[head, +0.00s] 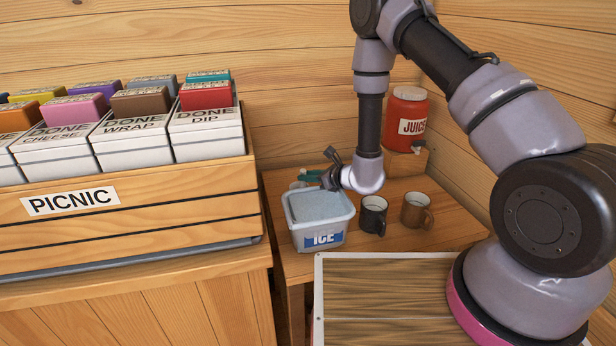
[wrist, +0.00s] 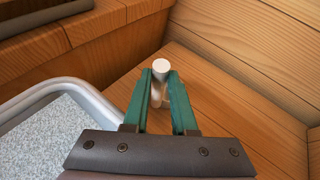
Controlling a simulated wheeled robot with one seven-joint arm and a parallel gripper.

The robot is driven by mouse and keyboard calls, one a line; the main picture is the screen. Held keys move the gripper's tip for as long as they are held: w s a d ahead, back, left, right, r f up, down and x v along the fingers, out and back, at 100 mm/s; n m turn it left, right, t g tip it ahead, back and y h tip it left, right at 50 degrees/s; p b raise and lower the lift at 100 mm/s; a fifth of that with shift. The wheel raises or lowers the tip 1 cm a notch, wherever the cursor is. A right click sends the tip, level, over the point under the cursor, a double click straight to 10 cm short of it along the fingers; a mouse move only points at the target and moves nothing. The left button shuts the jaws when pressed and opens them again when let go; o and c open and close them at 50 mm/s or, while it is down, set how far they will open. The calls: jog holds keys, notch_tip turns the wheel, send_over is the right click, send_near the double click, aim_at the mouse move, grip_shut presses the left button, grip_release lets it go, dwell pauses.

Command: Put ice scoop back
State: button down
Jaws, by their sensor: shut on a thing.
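The ice tub (head: 320,239) is a pale box with a blue ICE label and a fill of ice, on the wooden table. Its rim and ice show at lower left in the wrist view (wrist: 40,128). My gripper (head: 306,176) is at the tub's far side, pointing left. In the wrist view my green fingers (wrist: 161,92) are shut on a white rod with a round end, which I take to be the ice scoop's handle (wrist: 161,66). The scoop's bowl cannot be made out.
A black mug (head: 373,216) and a brown mug (head: 416,211) stand right of the tub. A red juice dispenser (head: 405,120) stands behind them. The wooden PICNIC crate (head: 160,195), with several labelled boxes, is at the left. Wooden walls close off the back and right.

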jog(key=shift+f, duration=0.1)
jog(key=c, duration=0.7)
grip_release()
